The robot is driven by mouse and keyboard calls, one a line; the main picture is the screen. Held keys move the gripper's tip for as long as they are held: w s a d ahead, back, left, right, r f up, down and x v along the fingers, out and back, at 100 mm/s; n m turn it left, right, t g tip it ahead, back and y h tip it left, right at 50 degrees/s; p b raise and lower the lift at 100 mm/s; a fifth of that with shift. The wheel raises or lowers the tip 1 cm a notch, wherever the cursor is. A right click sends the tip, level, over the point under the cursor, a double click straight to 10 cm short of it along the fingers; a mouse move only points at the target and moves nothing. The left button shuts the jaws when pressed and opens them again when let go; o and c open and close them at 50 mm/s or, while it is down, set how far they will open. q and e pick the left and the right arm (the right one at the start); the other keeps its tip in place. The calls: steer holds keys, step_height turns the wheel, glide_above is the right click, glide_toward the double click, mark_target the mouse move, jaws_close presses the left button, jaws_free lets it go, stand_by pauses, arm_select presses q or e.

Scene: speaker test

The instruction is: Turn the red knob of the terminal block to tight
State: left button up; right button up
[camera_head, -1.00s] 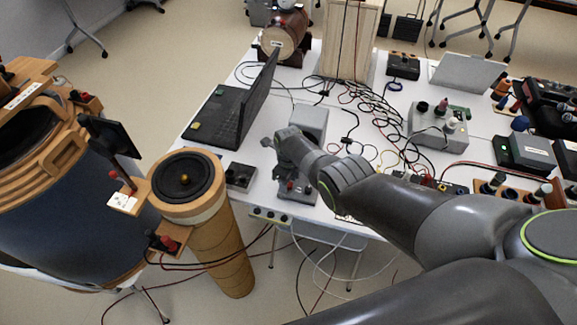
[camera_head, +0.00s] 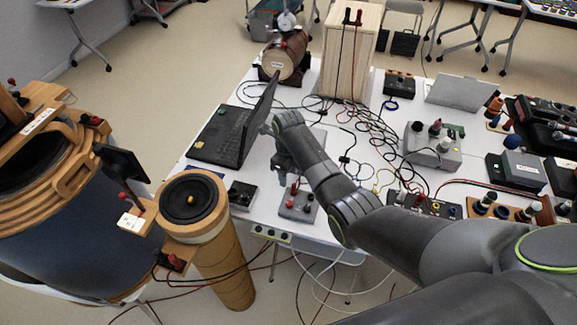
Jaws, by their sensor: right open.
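A grey terminal block (camera_head: 298,203) with small red knobs lies near the table's front edge, just in front of my right gripper. A wooden block with a red knob (camera_head: 174,262) is fixed at the speaker tube, and a white plate with a red knob (camera_head: 131,221) sits on the big drum at left. I cannot tell which of these the task means. My right gripper (camera_head: 286,165) is open behind the grey block, pointing down and apart from it in the picture. Its fingertips are small and dark. My left gripper is not in view.
A laptop (camera_head: 218,134) stands left of my right gripper. The round speaker (camera_head: 192,199) stands at the table's front left. Loose cables (camera_head: 375,128) cover the middle of the table. A grey box with knobs (camera_head: 433,147) stands to the right.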

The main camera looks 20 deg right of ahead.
steer(key=shift+r, duration=1.2)
